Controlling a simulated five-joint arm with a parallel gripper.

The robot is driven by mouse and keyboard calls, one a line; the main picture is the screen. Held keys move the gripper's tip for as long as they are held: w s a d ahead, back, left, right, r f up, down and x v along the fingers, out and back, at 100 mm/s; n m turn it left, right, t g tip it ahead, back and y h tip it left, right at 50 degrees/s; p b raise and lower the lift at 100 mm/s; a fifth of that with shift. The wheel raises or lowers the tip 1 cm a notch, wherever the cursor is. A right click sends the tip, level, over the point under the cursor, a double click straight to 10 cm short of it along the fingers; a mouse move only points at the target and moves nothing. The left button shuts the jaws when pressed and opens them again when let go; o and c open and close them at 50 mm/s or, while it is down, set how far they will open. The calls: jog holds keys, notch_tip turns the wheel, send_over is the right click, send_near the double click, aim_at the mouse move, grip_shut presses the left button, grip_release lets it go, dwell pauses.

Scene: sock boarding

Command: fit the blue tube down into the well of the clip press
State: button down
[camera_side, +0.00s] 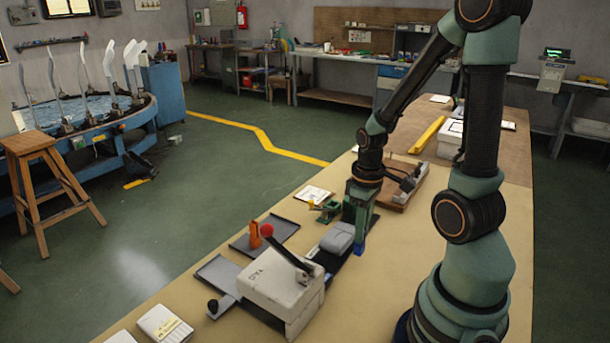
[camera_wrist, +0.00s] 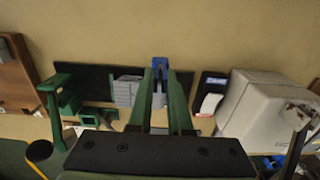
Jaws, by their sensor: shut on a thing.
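My gripper (camera_side: 359,222) points straight down over the bench, its green fingers shut on the blue tube (camera_side: 360,245). In the wrist view the tube (camera_wrist: 159,66) shows between the fingertips. The tube is upright in the side view; I cannot tell whether its lower end touches anything. No well is clearly visible.
A grey rounded block (camera_side: 338,238) sits close beside the tube on a dark base. A small green fixture (camera_side: 327,209) stands just behind. An orange piece (camera_side: 254,234) stands on a dark tray (camera_side: 277,228). The bench (camera_side: 405,275) is clear toward the right front.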

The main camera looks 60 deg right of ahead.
jog(key=shift+f, duration=1.5)
jog(key=shift+f, duration=0.1)
jog(key=c, duration=0.8)
grip_release()
jog(key=shift+c, duration=0.2)
notch_tip(320, 180, up, 12)
jog(key=shift+f, duration=0.1)
jog(key=w+a+r+t, duration=0.2)
jog(key=w+a+r, duration=0.2)
jog(key=a, duration=0.3)
jog(key=shift+r+t+h, duration=0.4)
jog(key=shift+r, duration=0.1)
jog(key=shift+o, duration=0.9)
jog(key=w+a+r+t, duration=0.1)
jog(key=a+r+t, duration=0.1)
jog(key=a+r, duration=0.2)
jog(key=a, duration=0.3)
jog(key=shift+w+t+y, duration=0.25)
jog(key=shift+t+y, duration=0.15)
